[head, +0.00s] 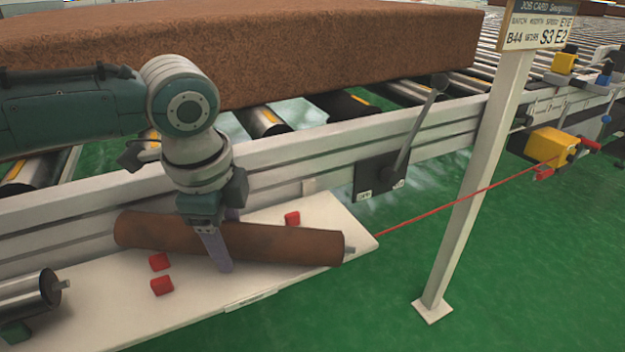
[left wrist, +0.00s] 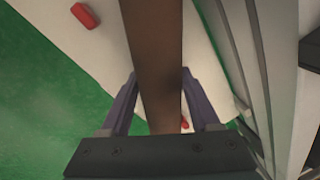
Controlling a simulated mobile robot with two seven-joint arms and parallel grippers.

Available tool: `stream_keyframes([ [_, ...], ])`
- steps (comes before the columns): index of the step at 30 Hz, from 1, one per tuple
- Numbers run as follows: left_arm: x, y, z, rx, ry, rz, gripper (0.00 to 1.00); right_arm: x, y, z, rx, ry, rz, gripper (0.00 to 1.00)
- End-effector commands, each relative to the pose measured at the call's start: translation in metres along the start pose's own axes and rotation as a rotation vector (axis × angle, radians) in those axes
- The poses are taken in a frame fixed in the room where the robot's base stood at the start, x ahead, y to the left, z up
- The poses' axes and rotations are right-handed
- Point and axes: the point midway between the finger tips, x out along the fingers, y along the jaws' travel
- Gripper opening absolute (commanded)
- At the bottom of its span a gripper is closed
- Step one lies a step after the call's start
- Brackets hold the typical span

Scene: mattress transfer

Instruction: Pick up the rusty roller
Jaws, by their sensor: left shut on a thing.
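The rusty roller (head: 285,243) is a long brown cylinder with a metal stub at its right end. It lies lengthwise over a white shelf (head: 215,307) beside the conveyor; I cannot tell whether it touches the shelf. My left gripper (head: 224,262) reaches down from above and is shut around the roller near its middle. In the left wrist view, the roller (left wrist: 153,50) runs between the two purple-grey fingers of the gripper (left wrist: 158,78). My right gripper is not in view.
Several red blocks (head: 162,286) sit on the shelf around the roller. A metal roller (head: 25,300) lies at the left. A large brown mattress (head: 300,45) rests on the conveyor behind. A white sign post (head: 470,190) and a red cord (head: 440,214) stand right of the shelf.

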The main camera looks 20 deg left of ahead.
Motion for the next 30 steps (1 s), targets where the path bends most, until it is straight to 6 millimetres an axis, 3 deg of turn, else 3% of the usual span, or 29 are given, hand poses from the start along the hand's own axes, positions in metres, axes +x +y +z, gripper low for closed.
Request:
stream_keyframes([
  [1, 0.0001, 0.0002, 0.0001, 0.000, 0.000, 0.000, 0.38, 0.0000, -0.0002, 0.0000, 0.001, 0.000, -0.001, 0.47],
  [11, 0.0001, 0.0002, 0.0002, 0.000, -0.001, 0.001, 0.01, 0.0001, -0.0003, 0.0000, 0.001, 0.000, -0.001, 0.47],
  [30, -0.0032, -0.0005, -0.0008, 0.000, 0.002, -0.001, 0.00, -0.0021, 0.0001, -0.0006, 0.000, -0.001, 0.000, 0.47],
])
